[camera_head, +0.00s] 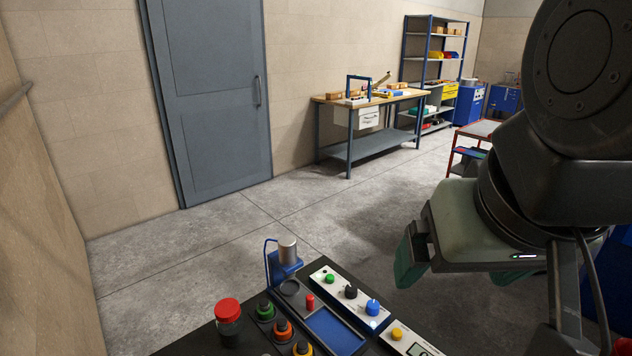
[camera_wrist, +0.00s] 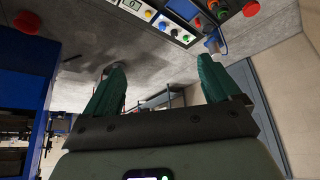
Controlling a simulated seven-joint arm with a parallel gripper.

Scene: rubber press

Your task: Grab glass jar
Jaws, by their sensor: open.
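The glass jar (camera_head: 229,327) has a red lid and dark contents. It stands upright at the front left of the dark bench in the head view. A round red top (camera_wrist: 251,9), apparently its lid, shows at the top edge of the wrist view. My gripper (camera_head: 455,279) is at the right of the head view, above and well apart from the jar. Its two green fingers are spread with nothing between them, as the wrist view (camera_wrist: 163,65) shows.
Beside the jar are several coloured knobs (camera_head: 282,329), a blue tray (camera_head: 332,330), a blue stand with a metal cylinder (camera_head: 288,250) and a white control panel (camera_head: 350,294). A workbench (camera_head: 370,101), shelving (camera_head: 433,60) and a grey door (camera_head: 212,90) are farther back.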

